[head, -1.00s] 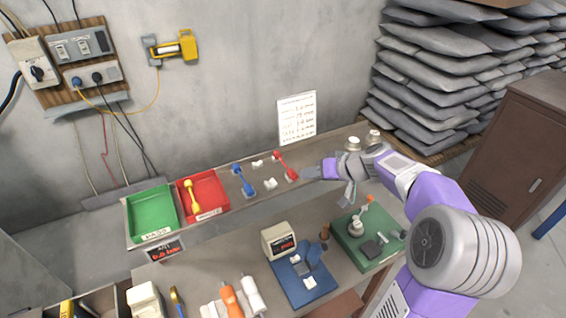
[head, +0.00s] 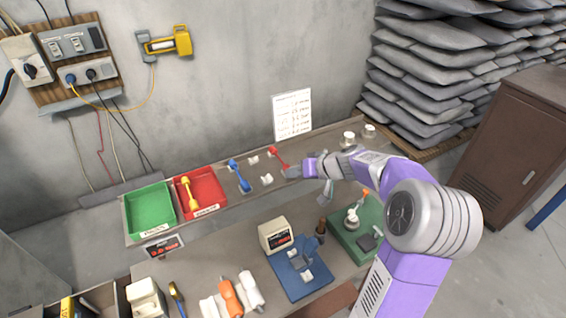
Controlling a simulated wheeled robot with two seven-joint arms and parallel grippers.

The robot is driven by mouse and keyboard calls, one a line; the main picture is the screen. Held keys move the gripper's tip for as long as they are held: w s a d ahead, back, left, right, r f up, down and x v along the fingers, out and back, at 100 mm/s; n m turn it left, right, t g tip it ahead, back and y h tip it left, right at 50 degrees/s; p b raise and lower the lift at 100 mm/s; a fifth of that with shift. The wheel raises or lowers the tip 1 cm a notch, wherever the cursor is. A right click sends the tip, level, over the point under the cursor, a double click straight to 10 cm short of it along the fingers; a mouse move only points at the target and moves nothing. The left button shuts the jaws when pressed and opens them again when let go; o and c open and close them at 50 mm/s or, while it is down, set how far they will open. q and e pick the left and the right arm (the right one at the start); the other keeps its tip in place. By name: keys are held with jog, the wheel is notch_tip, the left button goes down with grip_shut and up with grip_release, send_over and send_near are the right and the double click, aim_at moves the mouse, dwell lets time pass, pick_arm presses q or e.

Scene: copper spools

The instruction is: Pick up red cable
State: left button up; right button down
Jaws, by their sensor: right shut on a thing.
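The red cable (head: 279,158) is a short piece with thicker ends, lying on the back shelf right of the blue cable (head: 239,175). My right gripper (head: 291,172) reaches in from the right and is shut on the near right end of the red cable. The fingers partly hide that end. The cable still appears to be at shelf level; I cannot tell if it is lifted. My left gripper is not in view.
White holders (head: 267,180) sit near the cables. A red bin (head: 215,187) with a yellow cable (head: 188,192) and a green bin (head: 150,212) stand left. A blue fixture (head: 300,284) and a green one (head: 345,238) occupy the front bench. A paper sheet (head: 292,115) is behind.

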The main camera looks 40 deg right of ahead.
jog(key=s+d+b, duration=0.2)
jog(key=s, duration=0.6)
jog(key=s+d+r+b, duration=0.1)
jog(key=s+d+b, duration=0.1)
jog(key=s, duration=0.7)
jog(key=shift+d+r+b, duration=0.25)
jog(key=shift+d+b, duration=0.1)
jog(key=shift+d, duration=0.45)
notch_tip(320, 180, up, 4)
jog(key=shift+f+p, duration=0.2)
jog(key=shift+p, duration=0.6)
jog(key=shift+s, duration=0.1)
